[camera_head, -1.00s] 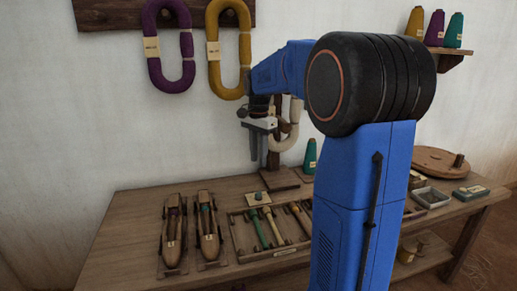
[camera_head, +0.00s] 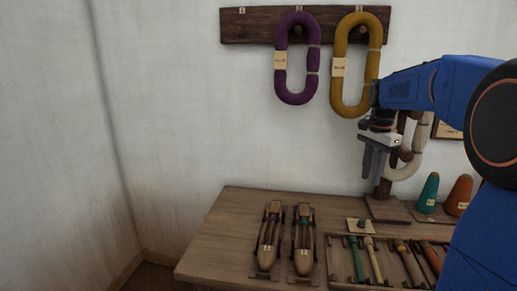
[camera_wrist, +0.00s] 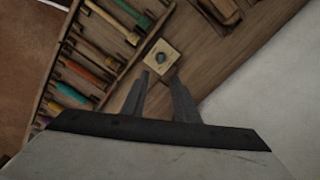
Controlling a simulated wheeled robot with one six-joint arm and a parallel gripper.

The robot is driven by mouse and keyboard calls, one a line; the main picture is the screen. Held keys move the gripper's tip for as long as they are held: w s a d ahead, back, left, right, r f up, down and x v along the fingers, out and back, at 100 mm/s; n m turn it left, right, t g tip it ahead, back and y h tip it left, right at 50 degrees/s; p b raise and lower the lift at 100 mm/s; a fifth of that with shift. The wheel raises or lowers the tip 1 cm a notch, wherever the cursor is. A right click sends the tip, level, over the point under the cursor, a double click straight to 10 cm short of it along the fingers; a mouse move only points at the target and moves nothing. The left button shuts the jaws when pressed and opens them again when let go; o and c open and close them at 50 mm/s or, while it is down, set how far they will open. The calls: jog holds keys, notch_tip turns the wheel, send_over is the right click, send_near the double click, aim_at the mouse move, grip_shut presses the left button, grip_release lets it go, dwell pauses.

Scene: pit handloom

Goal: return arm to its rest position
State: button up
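My blue arm reaches in from the right in the head view. My gripper (camera_head: 373,175) hangs fingers down above the wooden table (camera_head: 225,237), in front of a post holding a pale skein (camera_head: 405,170). In the wrist view my gripper (camera_wrist: 160,76) has its two fingers apart with a narrow gap and nothing between them. Below the fingertips lies a small square pale block with a dark round top (camera_wrist: 161,57); it also shows in the head view (camera_head: 360,226). The gripper looks clear of the table.
Two boat shuttles (camera_head: 269,240) (camera_head: 303,243) lie on the table's left part. A divided tray (camera_head: 336,262) holds several coloured bobbins. Teal (camera_head: 428,193) and orange (camera_head: 459,195) cones stand behind. Purple (camera_head: 281,80) and yellow (camera_head: 338,98) skeins hang from a wall rack. Left of the table is open.

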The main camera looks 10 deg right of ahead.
jog(key=s+a+f+n+t, duration=0.1)
jog(key=s+a+n, duration=0.35)
jog(key=s, duration=0.35)
jog(key=s+a+f+n+t, duration=0.1)
jog(key=s+a+n, duration=0.2)
jog(key=s+a, duration=0.45)
jog(key=s+a+f+n+t, duration=0.1)
jog(key=s+f+n, duration=0.2)
jog(key=s, duration=0.4)
jog(key=s+a+f+n+t, duration=0.1)
jog(key=s+a+f+n, duration=0.1)
jog(key=s+f+n, duration=0.2)
jog(key=s+f, duration=0.2)
jog(key=s, duration=0.2)
jog(key=shift+f+t, duration=0.25)
jog(key=shift+t, duration=0.05)
jog(key=shift+n, duration=0.25)
